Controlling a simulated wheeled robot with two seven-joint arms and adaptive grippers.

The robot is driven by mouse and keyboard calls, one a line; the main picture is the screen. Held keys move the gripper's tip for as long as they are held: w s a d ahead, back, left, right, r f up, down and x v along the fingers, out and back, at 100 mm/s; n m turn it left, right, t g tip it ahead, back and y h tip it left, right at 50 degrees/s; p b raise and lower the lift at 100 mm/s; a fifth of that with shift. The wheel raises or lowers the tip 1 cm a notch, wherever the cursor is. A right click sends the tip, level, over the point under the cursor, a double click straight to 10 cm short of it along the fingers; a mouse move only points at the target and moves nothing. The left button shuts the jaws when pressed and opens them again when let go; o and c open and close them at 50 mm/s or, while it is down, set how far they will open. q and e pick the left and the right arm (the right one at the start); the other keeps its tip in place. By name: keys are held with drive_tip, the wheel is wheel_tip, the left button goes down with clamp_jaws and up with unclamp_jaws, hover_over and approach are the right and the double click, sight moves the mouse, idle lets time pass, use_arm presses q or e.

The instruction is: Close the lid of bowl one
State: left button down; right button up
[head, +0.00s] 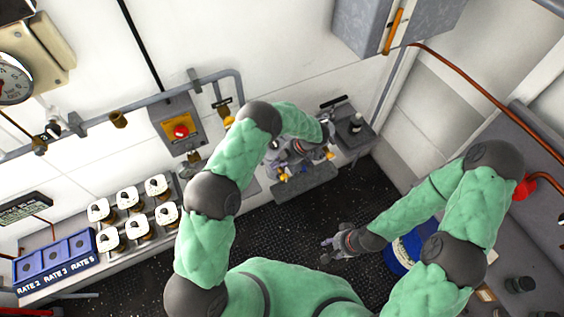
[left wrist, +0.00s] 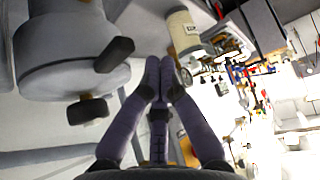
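No label reading bowl one can be made out, and I cannot tell for sure which object it is. In the left wrist view a large rounded grey body (left wrist: 65,50) with dark knobs (left wrist: 88,110) fills the upper left, close to my left gripper. My left gripper (left wrist: 160,66) has its fingertips together with nothing visible between them. In the head view the left gripper (head: 290,165) is at grey fittings by the wall, partly hidden by my arm. My right gripper (head: 328,250) hangs low over the dark deck, away from the fittings; its finger opening is too small to judge.
Several white-topped pots (head: 130,198) stand on a bench at left beside a blue rate box (head: 55,260). A red button panel (head: 181,131) and pipes line the wall. A grey cabinet (head: 360,30) hangs above. A blue round object (head: 403,254) is near my right arm.

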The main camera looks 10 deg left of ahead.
use_arm(q)
drive_tip(key=w+d+r, duration=0.1)
drive_tip(key=r, duration=0.1)
drive_tip(key=d+r+b, duration=0.1)
drive_tip(key=r, duration=0.1)
drive_tip(key=w+d+r, duration=0.1)
drive_tip(key=r, duration=0.2)
drive_tip(key=shift+w+b, duration=0.3)
drive_tip(key=shift+b, duration=0.1)
drive_tip(key=shift+w+d+r, duration=0.2)
drive_tip(key=shift+d+r, duration=0.05)
drive_tip(key=shift+r, duration=0.25)
drive_tip(key=shift+s, duration=0.1)
